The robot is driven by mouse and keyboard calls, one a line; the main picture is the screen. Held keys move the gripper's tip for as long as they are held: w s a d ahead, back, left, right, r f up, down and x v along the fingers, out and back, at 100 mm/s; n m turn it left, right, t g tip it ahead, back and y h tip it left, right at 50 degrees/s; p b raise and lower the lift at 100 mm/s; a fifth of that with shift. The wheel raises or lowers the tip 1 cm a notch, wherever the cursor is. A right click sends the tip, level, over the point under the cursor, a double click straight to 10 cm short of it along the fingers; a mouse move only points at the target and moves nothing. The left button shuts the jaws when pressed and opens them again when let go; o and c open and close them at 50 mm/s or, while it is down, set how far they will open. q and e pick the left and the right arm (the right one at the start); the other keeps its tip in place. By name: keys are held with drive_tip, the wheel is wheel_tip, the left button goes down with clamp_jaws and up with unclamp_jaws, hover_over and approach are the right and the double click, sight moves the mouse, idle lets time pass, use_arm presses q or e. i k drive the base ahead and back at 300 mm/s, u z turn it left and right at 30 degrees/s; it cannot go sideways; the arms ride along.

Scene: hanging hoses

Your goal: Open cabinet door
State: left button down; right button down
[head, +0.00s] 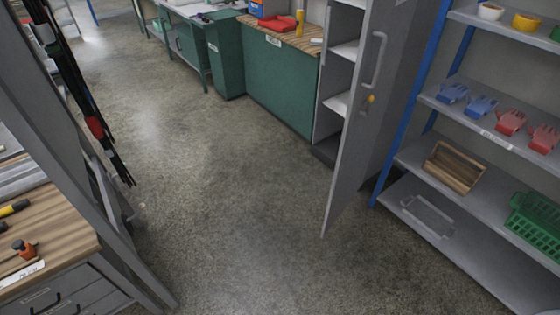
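A tall grey cabinet stands at the upper right, and its door (355,150) is swung out into the aisle. A pale bar handle (376,60) is on the door's visible face, with a small yellow piece (370,99) below it, perhaps a key or lock. Inside shelves (337,103) show to the left of the door, so the cabinet is partly open to view. The door hides the rest of the inside, and the cabinet's top is cut off by the frame. Neither of my grippers is in view.
A blue-framed grey shelf unit (440,170) with gloves, a wooden crate (454,167) and a green basket (537,222) stands right of the door. Green cabinets (276,85) line the back. A wooden-topped workbench (50,235) and hanging hoses (85,105) are left. The concrete floor between is clear.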

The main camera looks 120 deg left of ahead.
sight(386, 26)
drive_tip(key=u, duration=3.3)
drive_tip(key=i, duration=1.65)
